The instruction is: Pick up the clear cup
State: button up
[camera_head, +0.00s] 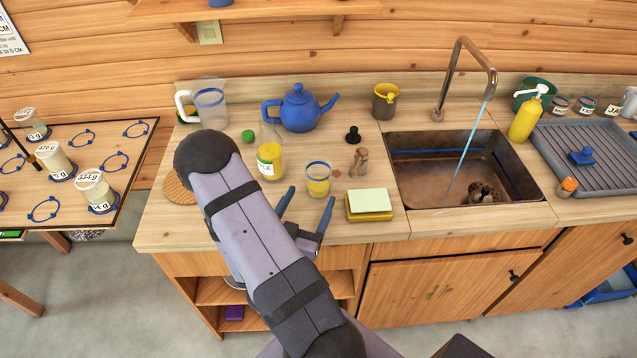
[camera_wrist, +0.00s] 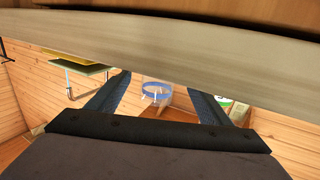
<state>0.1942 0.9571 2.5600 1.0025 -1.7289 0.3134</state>
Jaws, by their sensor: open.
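My gripper (camera_head: 306,207) is open and empty at the counter's front edge, just in front of the cup, with one finger to each side. It appears apart from the cup. In the wrist view my gripper (camera_wrist: 157,84) has both fingers spread, and the counter edge crosses the picture above them.
A labelled jar with yellow contents (camera_head: 270,162) stands close to the cup's left. A yellow and pale green sponge (camera_head: 369,204) lies to its right. A small corked bottle (camera_head: 359,160), a blue teapot (camera_head: 299,108) and a clear pitcher (camera_head: 210,106) stand behind. The sink (camera_head: 460,170) has running water.

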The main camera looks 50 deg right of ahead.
aim_at(315, 190)
jog(key=shift+x, duration=1.05)
jog(key=shift+w+d+r+p, duration=0.15)
jog(key=shift+d+p, duration=0.15)
jog(key=shift+p, duration=0.15)
jog(key=p+x, duration=0.2)
jog(key=x, duration=0.1)
jog(key=shift+w+d, duration=0.1)
jog(key=shift+d, duration=0.3)
jog(key=shift+w+d, duration=0.2)
jog(key=shift+d, duration=0.1)
jog(key=c, duration=1.2)
